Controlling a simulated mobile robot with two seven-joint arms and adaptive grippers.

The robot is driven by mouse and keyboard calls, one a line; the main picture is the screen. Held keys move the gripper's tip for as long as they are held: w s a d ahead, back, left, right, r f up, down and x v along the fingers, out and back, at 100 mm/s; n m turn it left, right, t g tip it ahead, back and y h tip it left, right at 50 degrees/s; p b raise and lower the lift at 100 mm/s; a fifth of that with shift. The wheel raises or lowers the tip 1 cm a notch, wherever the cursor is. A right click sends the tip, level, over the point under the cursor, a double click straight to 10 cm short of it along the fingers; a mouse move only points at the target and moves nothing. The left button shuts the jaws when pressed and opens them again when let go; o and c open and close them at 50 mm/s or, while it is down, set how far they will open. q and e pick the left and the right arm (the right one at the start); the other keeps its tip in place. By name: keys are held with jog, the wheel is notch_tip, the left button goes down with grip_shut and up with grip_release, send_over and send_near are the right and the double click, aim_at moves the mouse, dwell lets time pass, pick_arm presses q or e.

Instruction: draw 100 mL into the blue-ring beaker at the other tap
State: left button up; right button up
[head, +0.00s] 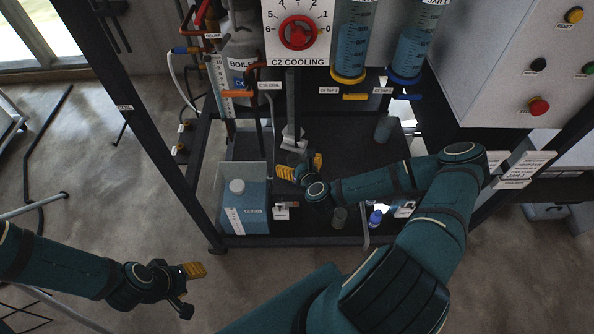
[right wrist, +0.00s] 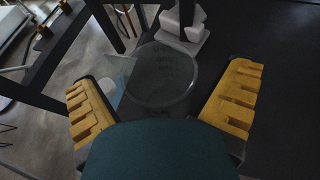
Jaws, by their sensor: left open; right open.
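A clear beaker (right wrist: 160,76) stands between the two yellow fingers of my open right gripper (right wrist: 165,105) in the right wrist view; I cannot tell a ring colour on it. In the head view my right gripper (head: 301,167) is low over the dark bench, and its wrist hides most of what is there. Another small clear vessel (head: 383,130) stands below the blue-collared jar (head: 415,52) and its blue tap (head: 407,97). The yellow-collared jar (head: 353,45) has a yellow tap (head: 355,97). My left gripper (head: 190,278) is open and empty above the floor.
A blue liquid tank (head: 247,205) stands at the bench's front left. A small glass (head: 339,217) and a blue bottle (head: 375,218) are near the front edge. A grey stand (head: 293,137) rises behind my right gripper. The C2 cooling dial (head: 297,33) is above.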

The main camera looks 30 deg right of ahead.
jog(key=shift+w+f, duration=0.15)
jog(key=shift+w, duration=0.2)
jog(key=shift+c, duration=0.3)
jog(key=c, duration=1.2)
